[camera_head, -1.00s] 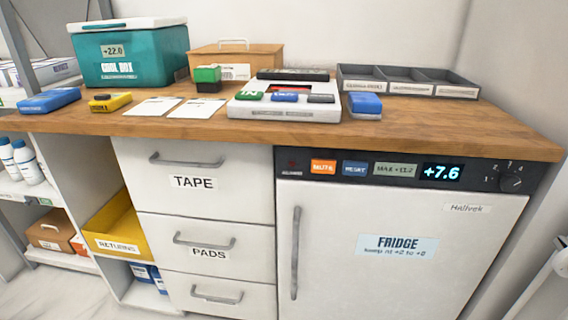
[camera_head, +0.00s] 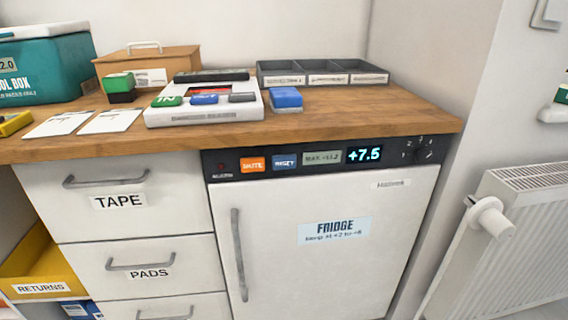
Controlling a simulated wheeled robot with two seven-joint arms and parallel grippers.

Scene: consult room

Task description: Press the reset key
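The blue reset key (camera_head: 284,163) sits on the dark control panel (camera_head: 225,166) along the top of the white fridge (camera_head: 320,262). The orange mute key (camera_head: 252,164) is just left of it. To its right are a "MAX" readout (camera_head: 322,158) and a lit display (camera_head: 364,155) showing +7.5. A round dial (camera_head: 422,151) is at the panel's right end. Nothing covers the reset key. Neither of my grippers shows in the head view.
The wooden counter (camera_head: 400,116) overhangs the panel. On it stand a white device with keys (camera_head: 205,114), a blue block (camera_head: 286,98), a grey divided tray (camera_head: 322,73) and a green stamp (camera_head: 119,86). A radiator (camera_head: 510,235) with a valve is at the right.

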